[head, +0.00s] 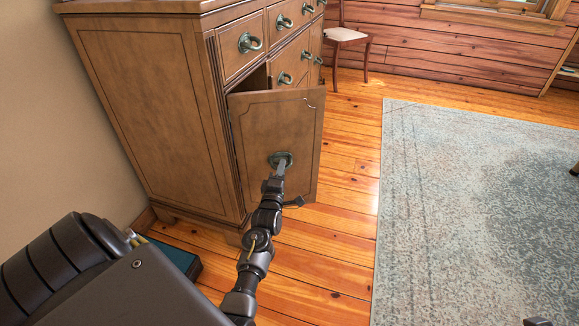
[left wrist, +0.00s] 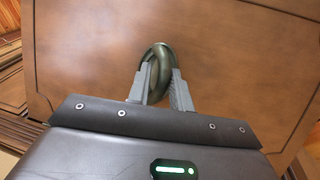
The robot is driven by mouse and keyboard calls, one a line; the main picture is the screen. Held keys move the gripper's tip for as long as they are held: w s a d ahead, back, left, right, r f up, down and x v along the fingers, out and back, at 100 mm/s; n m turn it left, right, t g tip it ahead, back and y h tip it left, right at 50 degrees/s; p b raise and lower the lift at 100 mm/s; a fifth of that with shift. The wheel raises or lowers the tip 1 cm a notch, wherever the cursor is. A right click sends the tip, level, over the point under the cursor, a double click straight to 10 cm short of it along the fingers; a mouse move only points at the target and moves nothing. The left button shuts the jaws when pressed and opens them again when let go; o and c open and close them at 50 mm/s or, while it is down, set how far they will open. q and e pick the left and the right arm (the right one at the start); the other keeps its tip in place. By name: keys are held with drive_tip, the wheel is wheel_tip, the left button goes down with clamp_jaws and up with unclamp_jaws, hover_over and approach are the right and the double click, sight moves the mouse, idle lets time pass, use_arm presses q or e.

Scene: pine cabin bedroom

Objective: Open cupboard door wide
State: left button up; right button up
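The brown wooden cupboard door (head: 262,128) is at the lower front of the cabinet (head: 150,85) in the head view. It stands partly open, its right edge swung out from the front. A dark gap shows above its top edge. My left gripper (head: 281,170) is at the ring-shaped metal handle (head: 280,158) on the door. In the left wrist view, the fingers of my left gripper (left wrist: 160,88) sit on either side of the handle (left wrist: 157,62), closed around part of the ring. The inside of the cupboard is mostly hidden behind the door. My right gripper is not clearly seen.
Drawers with ring handles (head: 250,42) sit above the door. A blue-green box-like object (head: 175,256) lies on the floor by the cabinet. A patterned rug (head: 470,205) covers the floor at right. A chair (head: 345,36) stands behind. Bare floorboards (head: 345,200) lie right of the door.

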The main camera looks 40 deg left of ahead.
use_arm(q)
drive_tip(key=shift+w+a+r, duration=0.1)
drive_tip(key=shift+w+a, duration=0.2)
drive_tip(key=shift+w, duration=0.15)
clamp_jaws()
